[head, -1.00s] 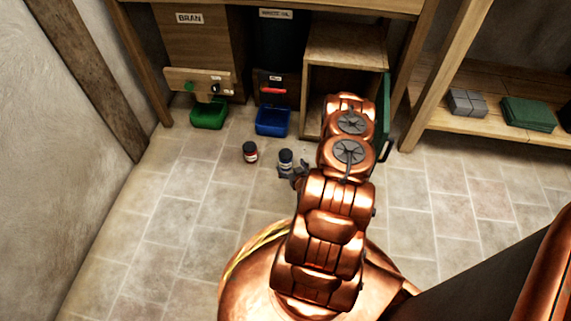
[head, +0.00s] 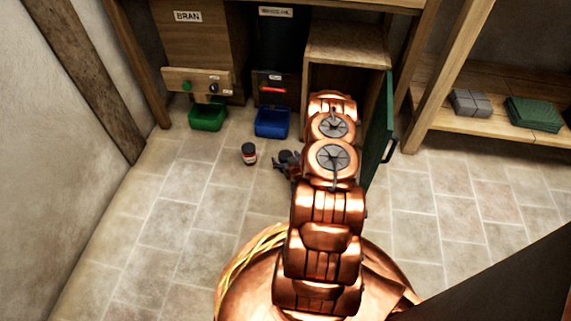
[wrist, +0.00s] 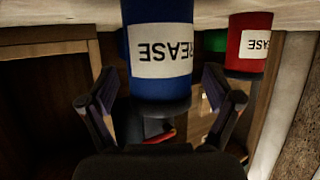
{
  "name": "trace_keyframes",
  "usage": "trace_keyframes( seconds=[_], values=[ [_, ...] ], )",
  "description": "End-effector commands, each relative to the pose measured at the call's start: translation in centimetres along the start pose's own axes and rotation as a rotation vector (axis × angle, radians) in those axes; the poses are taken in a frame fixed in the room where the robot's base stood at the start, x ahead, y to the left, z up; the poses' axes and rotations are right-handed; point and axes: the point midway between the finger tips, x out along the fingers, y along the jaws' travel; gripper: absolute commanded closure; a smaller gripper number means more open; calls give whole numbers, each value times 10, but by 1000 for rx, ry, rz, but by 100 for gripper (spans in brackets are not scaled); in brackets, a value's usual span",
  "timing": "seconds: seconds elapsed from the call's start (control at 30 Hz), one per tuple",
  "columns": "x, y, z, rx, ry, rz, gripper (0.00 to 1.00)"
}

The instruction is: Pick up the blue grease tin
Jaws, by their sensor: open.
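The blue grease tin (wrist: 158,85) stands upright on the floor. The wrist view is upside down and shows its white label reading GREASE and its dark lid. My gripper (wrist: 159,88) is open, with one finger on each side of the tin; I cannot tell whether either finger touches it. In the head view only the dark top of the blue tin (head: 286,155) shows clearly, with the gripper (head: 287,163) partly covering it.
A red grease tin (head: 249,154) stands just left of the blue one; it also shows in the wrist view (wrist: 249,42). Behind are a green tray (head: 207,117), a blue tray (head: 272,123) and a wooden cabinet with an open green door (head: 378,130). Floor at left is clear.

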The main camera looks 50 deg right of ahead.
Motion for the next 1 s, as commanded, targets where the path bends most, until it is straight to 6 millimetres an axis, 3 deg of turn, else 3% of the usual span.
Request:
trace_keyframes(
  seconds=[0.17,0.9,1.0],
  values=[
    [0,0,0,0,-1,0,12],
    [-1,0,0,0,-1,0,88],
    [-1,0,0,0,0,1,89]
  ],
)
